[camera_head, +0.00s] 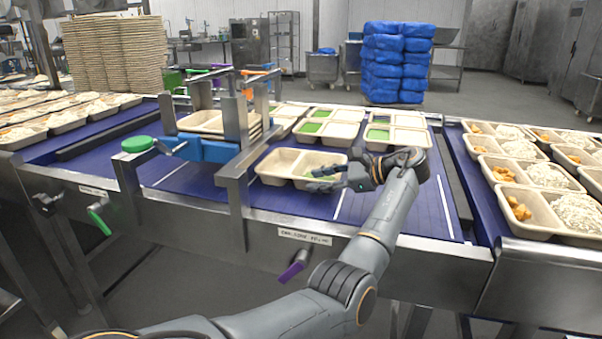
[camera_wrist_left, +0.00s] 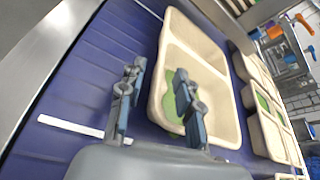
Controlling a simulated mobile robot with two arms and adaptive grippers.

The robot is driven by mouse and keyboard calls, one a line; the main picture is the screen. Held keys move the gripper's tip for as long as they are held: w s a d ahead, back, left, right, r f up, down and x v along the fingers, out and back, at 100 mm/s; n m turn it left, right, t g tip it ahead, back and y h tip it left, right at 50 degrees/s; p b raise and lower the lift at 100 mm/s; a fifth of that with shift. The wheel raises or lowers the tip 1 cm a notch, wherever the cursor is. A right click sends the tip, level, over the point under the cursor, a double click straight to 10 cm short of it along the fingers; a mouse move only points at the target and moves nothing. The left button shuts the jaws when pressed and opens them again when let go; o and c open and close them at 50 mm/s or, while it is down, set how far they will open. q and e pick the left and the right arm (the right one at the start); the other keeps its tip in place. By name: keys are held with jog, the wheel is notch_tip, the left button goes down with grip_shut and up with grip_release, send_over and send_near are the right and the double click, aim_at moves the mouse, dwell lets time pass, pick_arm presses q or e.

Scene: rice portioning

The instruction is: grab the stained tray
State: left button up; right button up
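A beige two-compartment tray (camera_head: 283,166) with a green stain lies near the front edge of the blue conveyor. It also shows in the left wrist view (camera_wrist_left: 199,42), where the green stain (camera_wrist_left: 172,88) marks one compartment. My left gripper (camera_head: 326,179) is at the tray's right end, partly hiding that stained compartment. In the left wrist view its two fingers (camera_wrist_left: 160,75) are spread apart, one over the tray and one outside its near wall over the belt. The tray's rim runs between them; contact cannot be told. My right gripper is not in view.
More trays with green marks (camera_head: 328,130) stand behind on the conveyor (camera_head: 395,205). A metal frame with a blue fixture (camera_head: 206,150) and stacked trays stands left. Filled rice trays (camera_head: 545,200) line the right conveyor. Free belt lies in front of the stained tray.

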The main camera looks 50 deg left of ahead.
pick_arm(q)
jog(key=x, duration=0.2)
jog(key=shift+a+f, duration=0.2)
jog(key=shift+a, duration=0.1)
grip_shut()
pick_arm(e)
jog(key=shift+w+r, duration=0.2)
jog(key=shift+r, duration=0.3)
pick_arm(q)
jog(key=shift+r, duration=0.1)
